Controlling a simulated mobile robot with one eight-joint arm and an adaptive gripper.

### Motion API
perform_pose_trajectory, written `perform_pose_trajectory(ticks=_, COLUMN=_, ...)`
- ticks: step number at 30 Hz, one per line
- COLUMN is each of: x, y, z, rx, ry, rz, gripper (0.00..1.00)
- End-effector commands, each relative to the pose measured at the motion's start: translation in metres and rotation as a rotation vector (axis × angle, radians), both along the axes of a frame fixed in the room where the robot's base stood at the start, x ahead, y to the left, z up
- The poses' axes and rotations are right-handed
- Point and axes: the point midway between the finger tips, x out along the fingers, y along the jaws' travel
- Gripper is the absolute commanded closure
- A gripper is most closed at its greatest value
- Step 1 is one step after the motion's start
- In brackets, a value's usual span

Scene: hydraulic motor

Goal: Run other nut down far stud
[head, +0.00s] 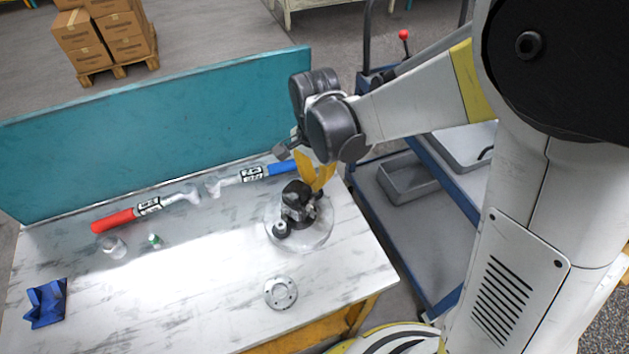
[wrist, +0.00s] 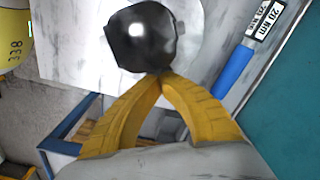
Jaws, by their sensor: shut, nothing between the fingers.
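The hydraulic motor (head: 297,198) stands on a pale round plate (head: 318,238) on the right part of the bench. In the wrist view the dark rounded top of the motor (wrist: 143,38) fills the upper middle. My gripper (head: 314,180) has yellow fingers and is at the motor's back right side, pointing down. In the wrist view the fingertips of my gripper (wrist: 163,77) meet at the lower edge of the dark part, with nothing between them. I cannot tell whether they touch it. The nuts and the far stud cannot be made out; the motor and fingers may hide them.
A red-handled torque wrench (head: 145,208) and a blue-handled one (head: 255,175) lie along the teal back panel (head: 160,125). A flange ring (head: 281,293) lies in front. A clear dish (head: 114,247), a green-marked bottle (head: 154,240) and a blue holder (head: 46,303) are left. The bench middle is clear.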

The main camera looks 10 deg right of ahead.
Motion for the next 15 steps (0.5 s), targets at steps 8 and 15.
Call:
perform_pose_trajectory(ticks=8, x=0.0, y=0.0, z=-0.001, rx=0.0, ry=0.0, rz=-0.248, gripper=1.0)
perform_pose_trajectory(ticks=15, x=0.0, y=0.0, z=-0.0009, rx=0.0, ry=0.0, rz=-0.403, gripper=1.0)
